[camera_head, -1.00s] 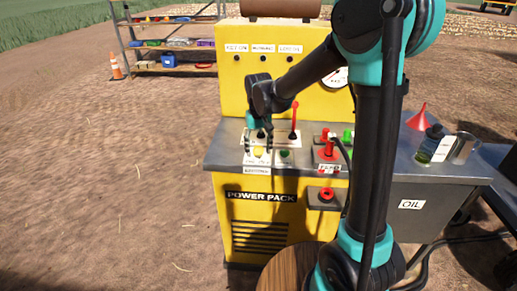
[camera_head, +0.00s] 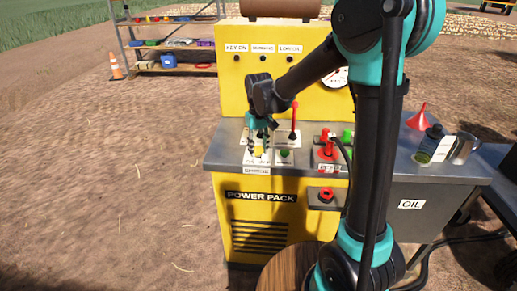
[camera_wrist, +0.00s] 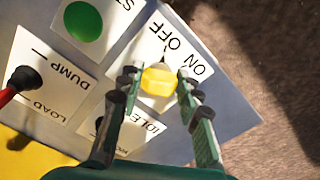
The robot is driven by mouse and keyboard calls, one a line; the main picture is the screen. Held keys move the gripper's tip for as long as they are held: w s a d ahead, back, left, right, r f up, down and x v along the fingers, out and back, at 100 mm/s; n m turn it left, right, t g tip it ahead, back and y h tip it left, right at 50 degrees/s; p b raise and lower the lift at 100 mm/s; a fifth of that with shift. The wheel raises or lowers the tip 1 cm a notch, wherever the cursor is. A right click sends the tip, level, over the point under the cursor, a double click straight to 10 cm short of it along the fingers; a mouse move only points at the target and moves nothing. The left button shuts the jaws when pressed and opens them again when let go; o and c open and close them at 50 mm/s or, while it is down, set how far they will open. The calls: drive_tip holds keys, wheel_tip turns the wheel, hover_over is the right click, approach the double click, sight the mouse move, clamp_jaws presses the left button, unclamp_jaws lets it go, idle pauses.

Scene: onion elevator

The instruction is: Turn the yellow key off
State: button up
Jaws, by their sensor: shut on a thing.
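The yellow key (camera_wrist: 159,85) is on the white OFF/ON plate (camera_wrist: 188,42) of the power pack's panel. In the wrist view it lies between the fingertips of my gripper (camera_wrist: 158,80). My gripper is shut on the key, one finger on each side. A thin dark mark on the plate is near the word OFF; I cannot tell the key's exact setting. In the head view my gripper (camera_head: 260,146) reaches down onto the panel's left part, and its fingers partly hide the key (camera_head: 259,150).
A green button (camera_wrist: 83,21) and the red-handled DUMP/LOAD lever (camera_wrist: 25,79) are close by. An IDLE plate (camera_wrist: 132,134) is partly hidden by a finger. Red controls (camera_head: 327,150) and an oil bottle (camera_head: 431,142) stand to the right. Open dirt lies left.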

sight(259, 148)
drive_tip(key=o, duration=1.2)
drive_tip(key=shift+c, duration=0.2)
drive_tip(key=shift+r, duration=0.15)
wheel_tip(259, 148, up, 12)
